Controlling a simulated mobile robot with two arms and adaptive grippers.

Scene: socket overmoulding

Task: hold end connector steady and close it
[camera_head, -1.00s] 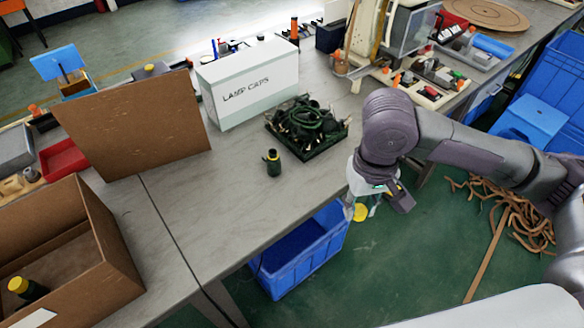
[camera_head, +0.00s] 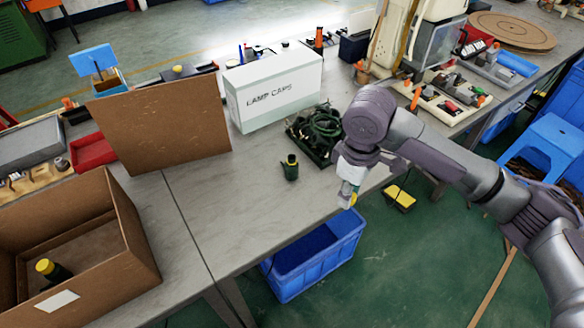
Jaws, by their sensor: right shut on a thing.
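My right gripper (camera_head: 348,196) is at the table's front edge, right of centre. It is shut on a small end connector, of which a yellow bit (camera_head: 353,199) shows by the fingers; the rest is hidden. Another dark green connector (camera_head: 291,170) stands upright alone on the table, to the left of the gripper and apart from it. A dark connector with a yellow cap (camera_head: 45,266) is in the open cardboard box at lower left. My left gripper is not in view.
A tray of dark green cables (camera_head: 316,132) sits behind the gripper, by the white lamp caps box (camera_head: 275,90). A brown board (camera_head: 160,128) stands at left. A blue crate (camera_head: 313,262) is below the table edge. The grey table's front middle (camera_head: 215,215) is clear.

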